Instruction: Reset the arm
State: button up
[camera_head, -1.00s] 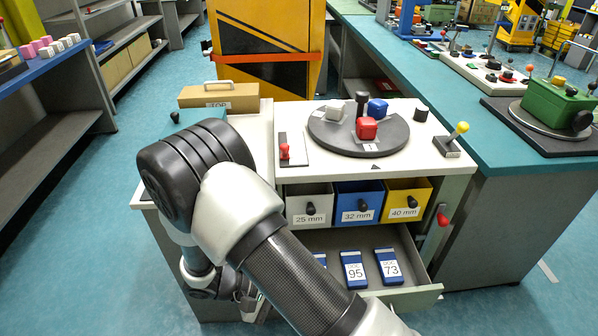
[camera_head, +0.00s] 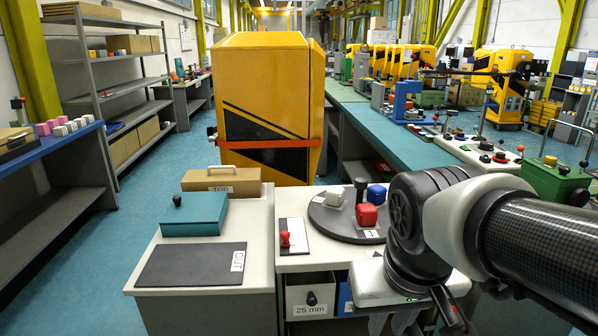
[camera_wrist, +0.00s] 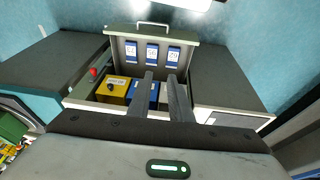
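My arm reaches in from the right in the head view and bends down in front of the white cabinet (camera_head: 262,262). My gripper (camera_head: 390,325) points downward there, cut by the bottom edge. In the wrist view my gripper (camera_wrist: 160,75) has its two fingers apart with nothing held between them. Beyond the fingers is an open drawer (camera_wrist: 190,32) with several blue labelled blocks (camera_wrist: 152,52). Nearer are a yellow bin (camera_wrist: 113,88) and a blue bin (camera_wrist: 145,94), partly covered by the fingers.
A grey turntable (camera_head: 325,222) carries red (camera_head: 366,215), blue (camera_head: 377,193) and white blocks. A red-knobbed lever (camera_head: 285,240), a teal box (camera_head: 194,215) and a dark "OUT" mat (camera_head: 190,265) share the cabinet top. The teal counter (camera_head: 395,140) lies behind my arm. Floor is clear at left.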

notch_tip(320, 180, up, 22)
jog(key=s+d+t+p, duration=0.1)
jog(key=s+t+p, duration=0.1)
jog(key=p, duration=1.7)
jog(key=shift+d, duration=0.1)
